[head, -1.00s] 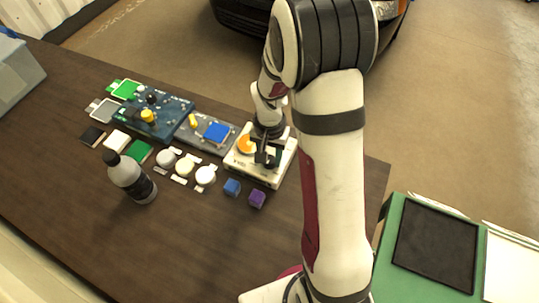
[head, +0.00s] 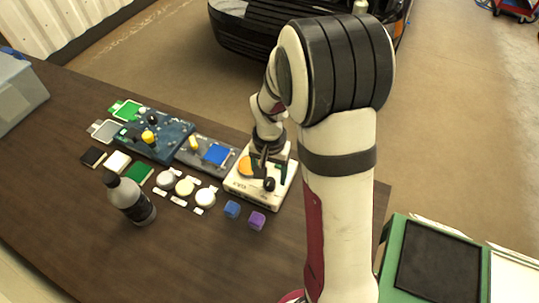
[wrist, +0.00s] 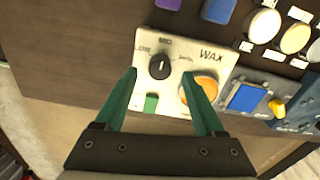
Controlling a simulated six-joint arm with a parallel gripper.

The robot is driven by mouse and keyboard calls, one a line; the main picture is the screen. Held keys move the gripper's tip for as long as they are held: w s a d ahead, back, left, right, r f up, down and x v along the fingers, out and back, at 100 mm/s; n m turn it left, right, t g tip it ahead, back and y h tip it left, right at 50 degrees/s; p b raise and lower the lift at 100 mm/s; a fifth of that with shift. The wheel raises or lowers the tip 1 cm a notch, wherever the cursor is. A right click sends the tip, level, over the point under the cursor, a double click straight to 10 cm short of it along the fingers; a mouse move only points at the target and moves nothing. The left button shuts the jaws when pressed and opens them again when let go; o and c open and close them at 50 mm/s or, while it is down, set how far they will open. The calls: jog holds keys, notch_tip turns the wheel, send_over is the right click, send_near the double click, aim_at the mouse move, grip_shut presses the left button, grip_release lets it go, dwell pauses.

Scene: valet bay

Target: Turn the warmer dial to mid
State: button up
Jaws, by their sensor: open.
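The wax warmer is a white box (head: 238,186) near the table's far right edge. It also shows in the wrist view (wrist: 212,62), with "WAX" printed on it. Its round black dial (wrist: 160,66) carries a pale mark that points roughly up toward the MID label; the exact setting is hard to read. An orange disc (wrist: 207,84) and a small green patch (wrist: 151,103) are on the same face. My gripper (wrist: 158,77) is open, its green fingers on either side of the dial in the wrist view, without visible contact. In the head view my gripper (head: 262,166) is over the warmer.
Blue (head: 232,209) and purple (head: 257,220) blocks sit just in front of the warmer. Round pots (head: 205,197), a grey unit with a blue square (head: 217,154) and a bottle (head: 130,199) stand to the left. The front table area is clear.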

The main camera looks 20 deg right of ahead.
aim_at(269, 181)
notch_tip(269, 181, up, 13)
dwell(0.3)
jog(key=s+a+n+y, duration=0.1)
jog(key=s+a, duration=0.2)
jog(key=s, duration=0.7)
jog(key=s+a+r+n, duration=0.1)
jog(key=s+a, duration=0.3)
jog(key=s, duration=0.7)
jog(key=shift+s+a+y, duration=0.15)
jog(key=shift+a+y, duration=0.15)
jog(key=shift+y, duration=0.1)
